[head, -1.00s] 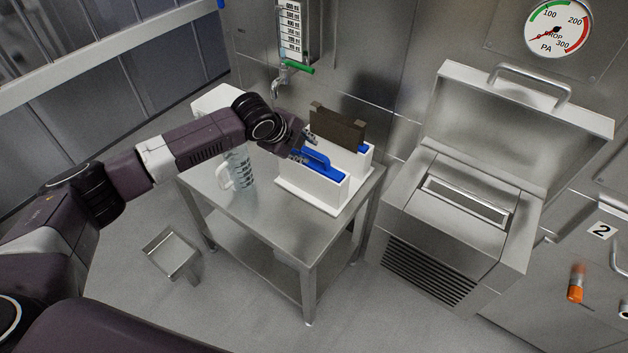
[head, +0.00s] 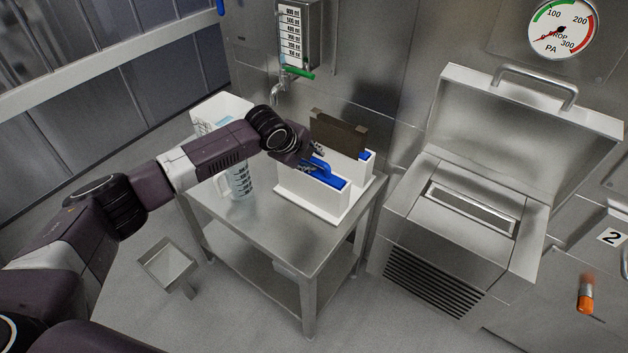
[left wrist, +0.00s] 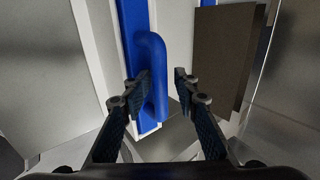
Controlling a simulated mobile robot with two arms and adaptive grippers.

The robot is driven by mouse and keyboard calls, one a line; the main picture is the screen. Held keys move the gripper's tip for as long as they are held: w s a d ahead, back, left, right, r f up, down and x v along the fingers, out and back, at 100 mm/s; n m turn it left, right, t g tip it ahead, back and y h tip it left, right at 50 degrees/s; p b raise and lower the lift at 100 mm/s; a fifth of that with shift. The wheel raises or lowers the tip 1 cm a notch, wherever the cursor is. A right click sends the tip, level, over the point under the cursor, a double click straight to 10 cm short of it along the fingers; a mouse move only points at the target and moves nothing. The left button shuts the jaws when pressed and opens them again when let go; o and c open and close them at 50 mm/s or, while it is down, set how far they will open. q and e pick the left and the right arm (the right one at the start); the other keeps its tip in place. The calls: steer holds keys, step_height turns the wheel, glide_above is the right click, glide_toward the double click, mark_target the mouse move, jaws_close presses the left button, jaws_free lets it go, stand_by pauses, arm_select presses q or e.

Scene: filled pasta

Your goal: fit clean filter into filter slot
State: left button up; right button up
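A filter with a blue top and blue loop handle (head: 326,174) sits in the front part of a white holder (head: 312,197) on the steel table; its body is hidden inside. A dark brown filter panel (head: 338,134) stands upright in the back part. My left gripper (head: 318,158) is at the blue handle. In the left wrist view its two fingers (left wrist: 163,88) are open, with the blue handle (left wrist: 158,70) between them; contact cannot be told. The filter slot (head: 472,208) is a rectangular opening in the steel unit at right, under a raised lid. My right gripper is out of view.
A clear measuring jug (head: 240,180) stands left of the holder, with a white bin (head: 222,108) behind it. A tap (head: 285,85) with a green lever is on the wall. The raised lid (head: 520,115) stands behind the slot. A gap separates table and steel unit.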

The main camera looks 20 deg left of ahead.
arm_select(q)
jaws_close()
steer(key=shift+w+r+p, duration=0.1)
steer(key=shift+r+p, duration=0.7)
steer(key=shift+p, duration=0.1)
stand_by(0.9)
steer(key=shift+r, duration=0.15)
step_height(320, 180, up, 14)
steer(key=p, duration=1.2)
steer(key=shift+f+p, duration=0.25)
steer(key=shift+p, duration=0.15)
stand_by(1.2)
steer(key=shift+d, duration=0.15)
